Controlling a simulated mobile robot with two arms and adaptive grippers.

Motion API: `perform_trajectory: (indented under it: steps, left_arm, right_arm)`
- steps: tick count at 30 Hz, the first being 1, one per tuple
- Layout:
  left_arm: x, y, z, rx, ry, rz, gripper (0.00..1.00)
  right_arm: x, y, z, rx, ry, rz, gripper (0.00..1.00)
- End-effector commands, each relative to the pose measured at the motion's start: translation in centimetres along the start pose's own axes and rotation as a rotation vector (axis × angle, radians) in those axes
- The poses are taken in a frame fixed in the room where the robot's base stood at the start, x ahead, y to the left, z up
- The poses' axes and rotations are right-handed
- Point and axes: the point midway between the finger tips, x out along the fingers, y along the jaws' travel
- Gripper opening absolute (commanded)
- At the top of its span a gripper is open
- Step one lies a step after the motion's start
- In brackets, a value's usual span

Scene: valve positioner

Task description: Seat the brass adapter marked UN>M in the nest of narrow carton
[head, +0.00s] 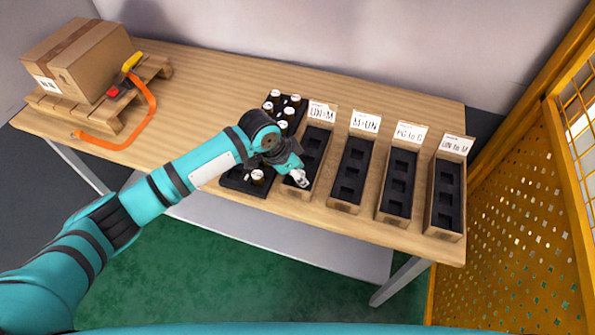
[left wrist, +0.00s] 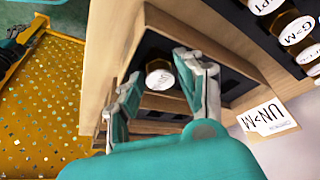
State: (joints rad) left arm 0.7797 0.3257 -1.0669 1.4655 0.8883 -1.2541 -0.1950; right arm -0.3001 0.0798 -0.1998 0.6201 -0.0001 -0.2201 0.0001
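The narrow carton marked UN>M (head: 318,140) is the leftmost of the cartons on the table, with a dark insert of nests. Its UN>M card shows in the left wrist view (left wrist: 266,118). My left gripper (head: 300,178) is over the near end of this carton. In the left wrist view its two fingers (left wrist: 157,88) stand apart. Beyond and between them is a brass adapter with a white top (left wrist: 160,75), at the dark insert; its mark is unreadable here. I see gaps beside it, but cannot tell how deep it sits. My right gripper is out of view.
Black trays (head: 233,180) with several white-topped adapters stand left of the carton. More cartons, M>UN (head: 352,172), PG to G (head: 397,183) and UN to M (head: 446,195), stand to the right. A box on a pallet (head: 75,55) is far left. A yellow mesh fence (head: 500,200) borders the right.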

Motion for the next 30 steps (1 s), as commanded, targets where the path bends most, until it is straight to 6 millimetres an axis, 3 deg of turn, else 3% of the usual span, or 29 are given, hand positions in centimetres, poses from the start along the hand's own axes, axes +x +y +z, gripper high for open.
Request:
perform_trajectory:
  steps: [3, 14, 30]
  left_arm:
    - [0.0, 0.0, 0.0, 0.000, 0.000, 0.000, 0.54]
    - [-0.8, -0.1, 0.0, 0.000, 0.001, -0.001, 0.54]
    - [-10.8, 0.0, 0.0, 0.000, 0.001, -0.001, 0.54]
  right_arm:
    - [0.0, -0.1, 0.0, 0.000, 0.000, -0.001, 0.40]
    - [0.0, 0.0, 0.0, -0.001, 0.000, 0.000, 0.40]
    - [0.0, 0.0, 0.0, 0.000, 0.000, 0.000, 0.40]
